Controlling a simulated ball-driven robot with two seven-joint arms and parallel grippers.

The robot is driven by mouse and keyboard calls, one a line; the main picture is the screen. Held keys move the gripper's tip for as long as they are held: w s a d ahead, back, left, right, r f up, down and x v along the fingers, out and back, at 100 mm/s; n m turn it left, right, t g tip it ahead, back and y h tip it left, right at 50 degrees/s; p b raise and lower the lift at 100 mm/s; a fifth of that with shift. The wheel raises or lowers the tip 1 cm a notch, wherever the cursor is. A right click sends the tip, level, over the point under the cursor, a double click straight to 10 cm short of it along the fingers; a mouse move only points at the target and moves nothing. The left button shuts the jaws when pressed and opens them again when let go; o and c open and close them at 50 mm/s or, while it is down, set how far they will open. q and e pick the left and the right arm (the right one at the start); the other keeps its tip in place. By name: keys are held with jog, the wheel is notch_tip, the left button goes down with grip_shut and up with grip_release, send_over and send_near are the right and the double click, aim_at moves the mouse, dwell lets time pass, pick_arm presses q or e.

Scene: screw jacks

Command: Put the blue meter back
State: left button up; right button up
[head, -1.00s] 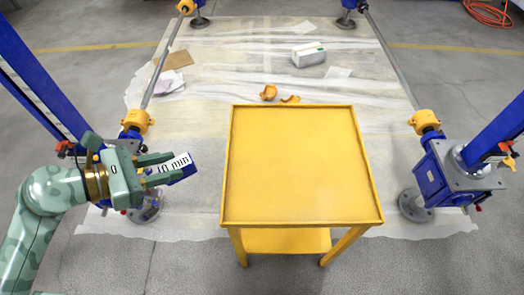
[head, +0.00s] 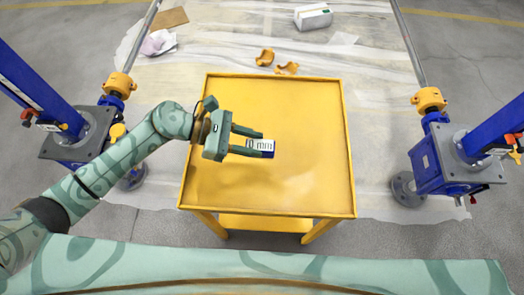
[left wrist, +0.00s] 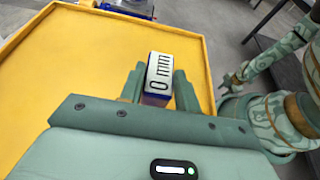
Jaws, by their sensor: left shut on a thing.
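The blue meter (head: 267,149) has a white face with dark digits and "mm"; part of the reading is hidden by a finger. My left gripper (head: 256,144) is shut on it and holds it over the yellow table (head: 300,190). In the left wrist view the meter (left wrist: 159,72) sits between the two fingers of the left gripper (left wrist: 158,83), with the yellow table top (left wrist: 60,70) below and beyond. I cannot tell the exact height of the meter above the table. My right gripper does not show in the head view.
The table top is otherwise bare, with a raised rim. Blue screw jacks stand left (head: 78,140) and right (head: 445,165). Two orange pieces (head: 265,57) (head: 287,68) lie on the floor sheet behind the table. A white box (head: 313,17) lies farther back.

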aim_at(259, 146)
pick_arm(q)
jog(key=shift+w+d+f, duration=0.2)
jog(key=shift+d+f, duration=0.75)
jog(key=shift+f, duration=0.3)
jog(key=f, duration=0.1)
jog(key=f+b, duration=0.2)
jog(key=f, duration=0.1)
jog(key=shift+d, duration=0.3)
jog(key=shift+r, duration=0.2)
jog(key=shift+f, duration=0.1)
jog(key=o, duration=0.7)
jog(key=shift+f, duration=0.15)
jog(key=o, duration=0.5)
jog(key=shift+c, duration=0.2)
